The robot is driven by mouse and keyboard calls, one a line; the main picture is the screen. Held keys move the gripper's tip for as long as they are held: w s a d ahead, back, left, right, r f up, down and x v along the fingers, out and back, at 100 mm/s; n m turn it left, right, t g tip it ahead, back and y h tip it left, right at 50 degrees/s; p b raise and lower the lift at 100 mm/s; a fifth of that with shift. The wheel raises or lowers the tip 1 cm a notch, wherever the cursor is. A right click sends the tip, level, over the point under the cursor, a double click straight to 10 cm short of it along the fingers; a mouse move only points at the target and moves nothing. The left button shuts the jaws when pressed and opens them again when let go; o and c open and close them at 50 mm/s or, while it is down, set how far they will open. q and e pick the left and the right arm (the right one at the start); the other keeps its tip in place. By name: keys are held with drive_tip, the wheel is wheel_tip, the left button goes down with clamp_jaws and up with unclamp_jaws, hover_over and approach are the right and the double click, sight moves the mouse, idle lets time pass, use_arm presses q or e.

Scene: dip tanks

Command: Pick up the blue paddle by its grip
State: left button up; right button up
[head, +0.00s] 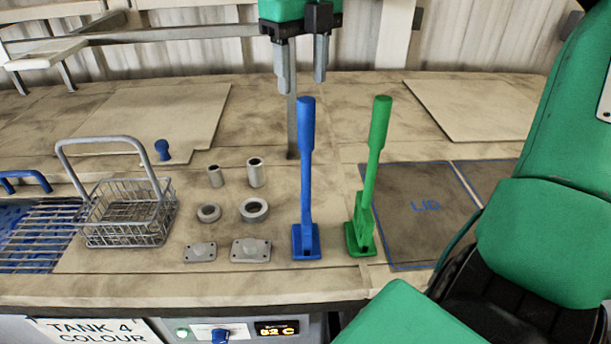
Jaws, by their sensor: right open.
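The blue paddle (306,170) stands upright on the counter, its square foot near the front edge and its thick grip at the top. A similar green paddle (372,170) stands just to its right, tilted slightly in the picture. My right gripper (301,72) is at the top middle with its two grey fingers pointing down. It is open and empty, and shows just above the top of the blue grip, apart from it. How far behind or in front it is cannot be told exactly. My left gripper is not in view.
A wire basket (128,238) and several small grey metal parts, including a ring (254,201), lie left of the paddles. A dark LID panel (425,240) lies to the right. A thin grey post (292,130) stands behind the blue paddle. A tank grating (40,240) is far left.

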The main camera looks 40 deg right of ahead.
sight(303, 99)
drive_tip(key=f, duration=0.4)
drive_tip(key=shift+w+d+p, duration=0.15)
drive_tip(key=shift+d+p, duration=0.05)
drive_tip(key=shift+p, duration=0.2)
drive_tip(key=shift+f, duration=0.4)
drive_tip(key=f+p, duration=0.3)
drive_tip(key=f, duration=0.1)
drive_tip(key=shift+s+d, duration=0.15)
drive_tip(key=shift+s, duration=0.1)
drive_tip(key=shift+f, duration=0.45)
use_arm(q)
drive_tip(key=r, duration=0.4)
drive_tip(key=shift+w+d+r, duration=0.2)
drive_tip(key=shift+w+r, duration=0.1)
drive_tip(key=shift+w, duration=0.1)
use_arm(e)
drive_tip(key=shift+c, duration=0.8)
clamp_jaws()
